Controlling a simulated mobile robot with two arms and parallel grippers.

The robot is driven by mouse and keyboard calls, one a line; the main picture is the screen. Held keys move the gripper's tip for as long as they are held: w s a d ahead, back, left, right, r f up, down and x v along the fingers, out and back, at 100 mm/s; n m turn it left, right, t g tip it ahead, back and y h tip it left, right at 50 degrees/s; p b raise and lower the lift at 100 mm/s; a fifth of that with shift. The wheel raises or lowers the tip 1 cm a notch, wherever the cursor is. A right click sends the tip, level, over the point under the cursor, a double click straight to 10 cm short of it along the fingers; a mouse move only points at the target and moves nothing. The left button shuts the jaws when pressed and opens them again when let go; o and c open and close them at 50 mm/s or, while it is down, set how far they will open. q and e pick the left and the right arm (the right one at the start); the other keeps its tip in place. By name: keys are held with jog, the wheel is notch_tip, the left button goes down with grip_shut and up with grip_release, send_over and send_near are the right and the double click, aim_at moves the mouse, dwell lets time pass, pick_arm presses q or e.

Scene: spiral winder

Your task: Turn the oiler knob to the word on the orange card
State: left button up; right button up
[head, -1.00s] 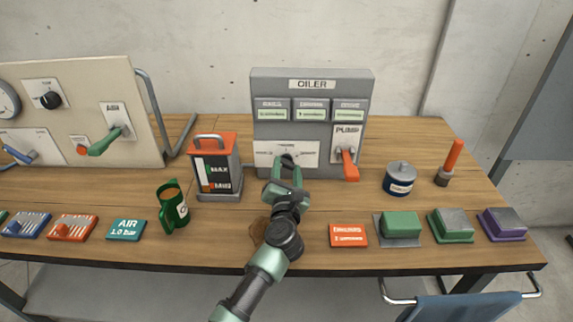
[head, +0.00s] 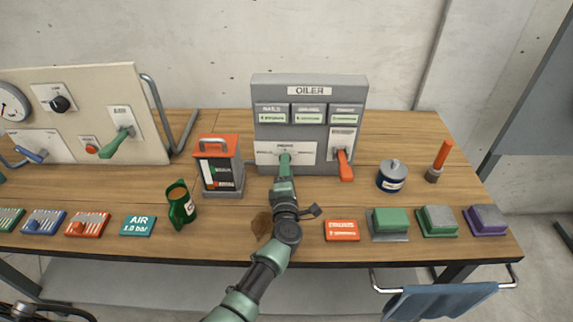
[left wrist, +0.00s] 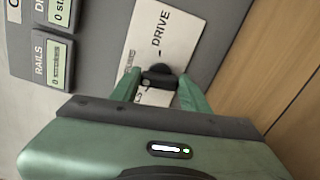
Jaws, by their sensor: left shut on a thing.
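The grey oiler box (head: 310,83) stands at the back of the bench, with three labelled displays on top and a white dial plate (head: 304,155) below. My left gripper (head: 285,158) is at the plate and hides the knob in the head view. In the left wrist view, the dark knob (left wrist: 159,75) sits between the fingertips of my left gripper (left wrist: 158,88), which is shut on it. The word DRIVE shows on the plate. The orange card (head: 342,231) lies on the bench front; its word is too blurred to read surely. My right gripper is not in view.
An orange pump lever (head: 345,166) hangs beside the dial plate. An orange-topped can (head: 217,166) and green jug (head: 181,204) stand left. A blue pot (head: 391,177) and several coloured blocks are right. A brown lump (head: 261,224) lies beside my left arm.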

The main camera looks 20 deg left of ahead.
pick_arm(q)
jog(key=shift+f+m+p, duration=0.1)
jog(key=shift+m+p, duration=0.25)
jog(key=shift+m, duration=0.55)
jog(key=o, duration=1.4)
jog(key=shift+c, duration=0.2)
jog(key=shift+s, duration=0.15)
jog(key=shift+s+d+p, duration=0.15)
jog(key=shift+s+p, duration=0.2)
jog(key=p+v, duration=0.1)
jog(key=v, duration=0.4)
jog(key=shift+s+d+p, duration=0.1)
jog(key=shift+s+p, duration=0.2)
jog(key=shift+p, duration=0.1)
jog(key=shift+s+d, duration=0.2)
jog(key=shift+s, duration=0.4)
